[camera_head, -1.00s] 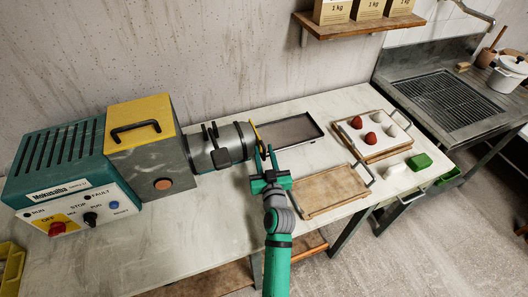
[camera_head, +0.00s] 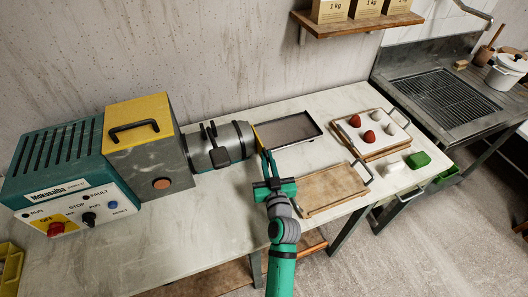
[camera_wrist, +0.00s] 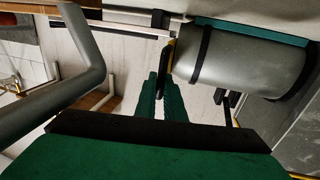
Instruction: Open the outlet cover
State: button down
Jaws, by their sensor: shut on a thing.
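The outlet cover (camera_head: 257,137) is a thin yellow plate seen nearly edge-on at the right end of the grey machine barrel (camera_head: 233,143). In the wrist view its yellow edge (camera_wrist: 170,56) shows beside the barrel's end (camera_wrist: 258,62). My gripper (camera_head: 266,155) is just right of the cover, at the barrel's outlet end. In the wrist view my green fingers (camera_wrist: 162,82) are close together on a dark, narrow part by the cover, seemingly its handle. How far the cover stands from the outlet is hard to tell.
A dark tray (camera_head: 288,131) lies right of the outlet. A wooden board with a metal handle (camera_head: 330,190) lies in front of it. Another tray (camera_head: 375,150) holds red and pale lumps. The machine's control box (camera_head: 60,190) stands at left.

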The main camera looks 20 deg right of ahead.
jog(key=s, duration=0.2)
jog(key=shift+s+d, duration=0.1)
jog(key=shift+s, duration=0.25)
jog(key=c, duration=1.8)
grip_release()
jog(key=shift+c, duration=0.2)
jog(key=shift+s, duration=0.1)
jog(key=s+a, duration=0.1)
jog(key=s, duration=0.9)
jog(key=shift+s+a, duration=0.35)
jog(key=shift+a, duration=0.05)
